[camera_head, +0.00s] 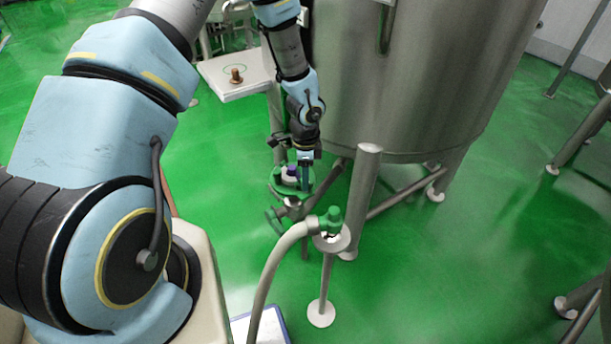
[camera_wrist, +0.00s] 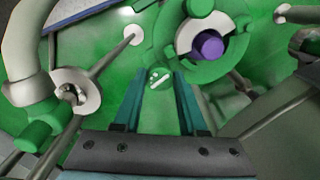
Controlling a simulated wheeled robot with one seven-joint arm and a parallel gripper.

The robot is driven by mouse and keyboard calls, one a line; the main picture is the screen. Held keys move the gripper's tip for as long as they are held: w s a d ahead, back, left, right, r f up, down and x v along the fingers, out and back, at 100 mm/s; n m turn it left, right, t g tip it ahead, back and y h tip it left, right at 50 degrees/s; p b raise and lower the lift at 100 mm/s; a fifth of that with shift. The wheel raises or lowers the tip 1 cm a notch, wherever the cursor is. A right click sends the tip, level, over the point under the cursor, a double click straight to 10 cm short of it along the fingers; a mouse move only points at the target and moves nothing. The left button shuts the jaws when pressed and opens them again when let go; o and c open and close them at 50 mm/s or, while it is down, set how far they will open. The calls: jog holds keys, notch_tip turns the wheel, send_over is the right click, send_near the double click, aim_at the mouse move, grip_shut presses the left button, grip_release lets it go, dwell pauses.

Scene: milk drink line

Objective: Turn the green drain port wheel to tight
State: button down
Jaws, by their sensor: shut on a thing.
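The green drain port wheel (camera_wrist: 172,28) has a pale ring and a purple centre (camera_wrist: 209,45) and fills the upper right of the wrist view. In the head view the wheel (camera_head: 279,188) lies under the steel tank, at the end of my arm. My gripper (camera_wrist: 158,82) has its two teal fingers on either side of a green part at the wheel's lower left edge, which bears a small white mark. The gripper is shut on this part of the wheel. In the head view my gripper (camera_head: 306,184) points down at the wheel's right side.
A grey hose with a green fitting (camera_head: 331,220) stands on a post just in front of the wheel. The large steel tank (camera_head: 415,80) and its legs (camera_head: 362,200) are close behind and right. A small white shelf (camera_head: 233,78) is behind left.

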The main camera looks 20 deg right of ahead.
jog(key=shift+m, duration=1.1)
jog(key=shift+c, duration=2.3)
grip_release()
notch_tip(320, 180, up, 11)
jog(key=shift+f, duration=0.1)
